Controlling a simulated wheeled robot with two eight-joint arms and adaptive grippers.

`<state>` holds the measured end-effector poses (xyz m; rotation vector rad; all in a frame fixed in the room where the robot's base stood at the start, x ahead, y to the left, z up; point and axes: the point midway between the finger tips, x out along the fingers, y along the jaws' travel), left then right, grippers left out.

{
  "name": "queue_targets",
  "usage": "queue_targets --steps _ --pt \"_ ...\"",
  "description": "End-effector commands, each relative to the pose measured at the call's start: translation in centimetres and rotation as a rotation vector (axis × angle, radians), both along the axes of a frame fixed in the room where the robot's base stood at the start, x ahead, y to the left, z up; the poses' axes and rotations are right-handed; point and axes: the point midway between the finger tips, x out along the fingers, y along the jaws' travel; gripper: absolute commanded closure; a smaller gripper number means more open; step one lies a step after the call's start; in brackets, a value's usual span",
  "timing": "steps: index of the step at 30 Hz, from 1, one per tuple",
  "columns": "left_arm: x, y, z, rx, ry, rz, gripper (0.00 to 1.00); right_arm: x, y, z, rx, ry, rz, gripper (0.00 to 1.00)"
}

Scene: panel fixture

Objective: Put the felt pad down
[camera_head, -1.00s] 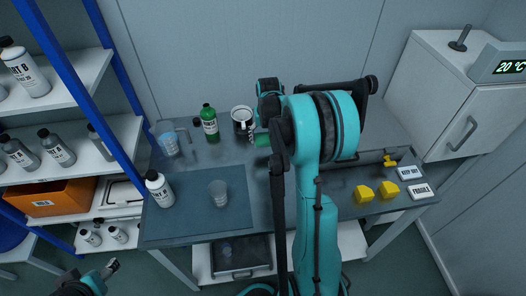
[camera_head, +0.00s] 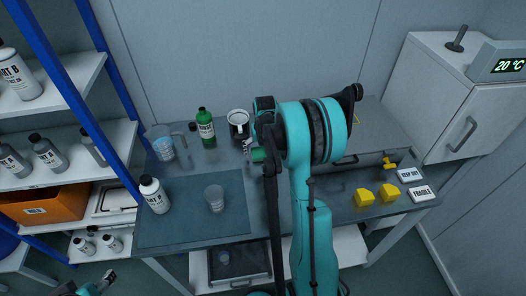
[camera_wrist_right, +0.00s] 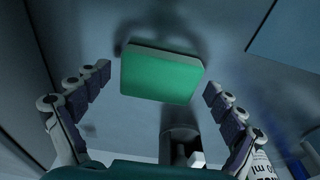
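The green felt pad (camera_wrist_right: 161,75) shows in the right wrist view, between the spread fingers of my right gripper (camera_wrist_right: 157,86). There is a clear gap on both sides, and neither finger touches it. A dark shadow lies on the grey surface around its far edge. In the head view, the pad (camera_head: 259,155) is a small green patch beside my right gripper (camera_head: 254,149), partly hidden by my arm. I cannot tell whether it lies flat on the bench. My left gripper (camera_head: 108,277) is at the lower left, away from the bench; its fingers are too small to read.
A dark mug (camera_head: 239,125), green bottle (camera_head: 205,128) and measuring jug (camera_head: 163,149) stand behind and left of the pad. A clear cup (camera_head: 214,198) and white bottle (camera_head: 154,195) stand on the blue mat (camera_head: 185,225). Yellow blocks (camera_head: 363,197) lie to the right.

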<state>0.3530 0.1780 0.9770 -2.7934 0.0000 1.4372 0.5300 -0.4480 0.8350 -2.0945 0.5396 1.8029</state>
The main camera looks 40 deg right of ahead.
Motion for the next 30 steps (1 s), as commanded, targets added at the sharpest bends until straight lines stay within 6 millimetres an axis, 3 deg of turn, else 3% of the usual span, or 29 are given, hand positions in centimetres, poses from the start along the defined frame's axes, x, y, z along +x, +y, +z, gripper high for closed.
queue_targets --steps 11,24,30 --pt "0.0 0.0 0.5 0.0 0.0 0.0 0.41 0.0 0.0 0.6 0.0 0.0 0.0 0.03" --pt "0.0 0.0 3.8 0.0 0.0 0.0 0.41 -1.2 0.7 9.4 0.0 0.0 0.0 0.03" --pt "0.0 0.0 4.5 0.0 0.0 0.0 0.41 -1.5 0.8 11.8 0.0 0.0 0.0 0.03"
